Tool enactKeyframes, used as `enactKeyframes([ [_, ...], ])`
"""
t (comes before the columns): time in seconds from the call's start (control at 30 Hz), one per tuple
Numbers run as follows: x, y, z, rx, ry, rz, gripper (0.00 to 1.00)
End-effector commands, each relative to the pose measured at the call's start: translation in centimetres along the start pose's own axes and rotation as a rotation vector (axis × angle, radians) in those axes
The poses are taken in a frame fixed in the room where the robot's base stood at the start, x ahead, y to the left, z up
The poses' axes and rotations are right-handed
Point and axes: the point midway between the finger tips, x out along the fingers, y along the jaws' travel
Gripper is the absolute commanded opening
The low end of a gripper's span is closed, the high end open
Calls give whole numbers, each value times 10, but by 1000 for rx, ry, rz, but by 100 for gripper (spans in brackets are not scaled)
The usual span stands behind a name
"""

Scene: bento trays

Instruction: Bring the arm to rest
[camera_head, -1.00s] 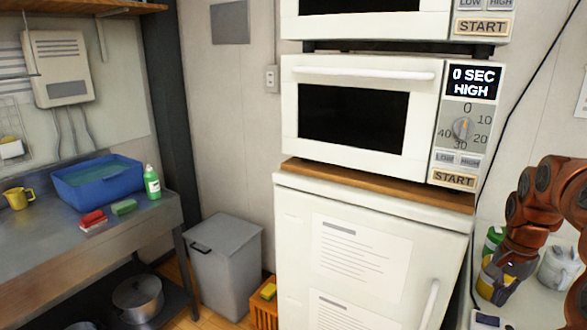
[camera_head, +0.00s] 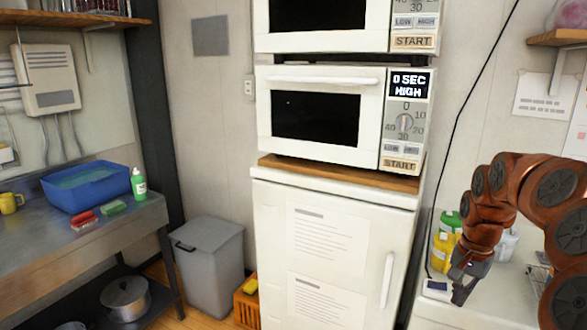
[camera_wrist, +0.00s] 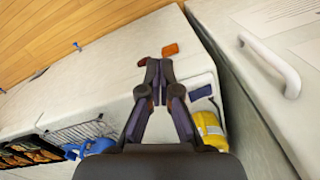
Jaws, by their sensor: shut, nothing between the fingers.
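My arm, orange-brown with dark joint caps, comes in from the right edge of the head view. My gripper (camera_head: 462,290) hangs from it, pointing down over the white counter (camera_head: 438,312), right of the white fridge (camera_head: 335,235). In the wrist view my gripper (camera_wrist: 158,65) shows its dark fingers with the tips together and nothing held. The counter top below it also shows in the wrist view (camera_wrist: 100,85).
Yellow (camera_head: 442,250) and green (camera_head: 451,221) bottles stand behind my gripper. A wire rack (camera_wrist: 80,133) and bento trays (camera_wrist: 30,155) lie at lower left in the wrist view. The fridge handle (camera_wrist: 270,65) juts out on the right. Microwaves (camera_head: 330,112) stand on the fridge.

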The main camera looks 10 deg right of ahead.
Motion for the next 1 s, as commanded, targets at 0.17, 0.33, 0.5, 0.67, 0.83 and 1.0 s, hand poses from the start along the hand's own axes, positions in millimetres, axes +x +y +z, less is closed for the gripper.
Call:
enactKeyframes([
  [0.17, -8, -19, 36, -121, -8, -4, 0],
  [0.33, -16, -36, 85, -279, -16, -2, 0],
  [0.5, -20, -44, 154, -484, -32, 10, 0],
  [0.67, -17, -33, 217, -654, -54, 35, 0],
  [0.83, -7, -9, 275, -806, -82, 59, 0],
  [1.0, 8, 22, 321, -920, -110, 82, 0],
])
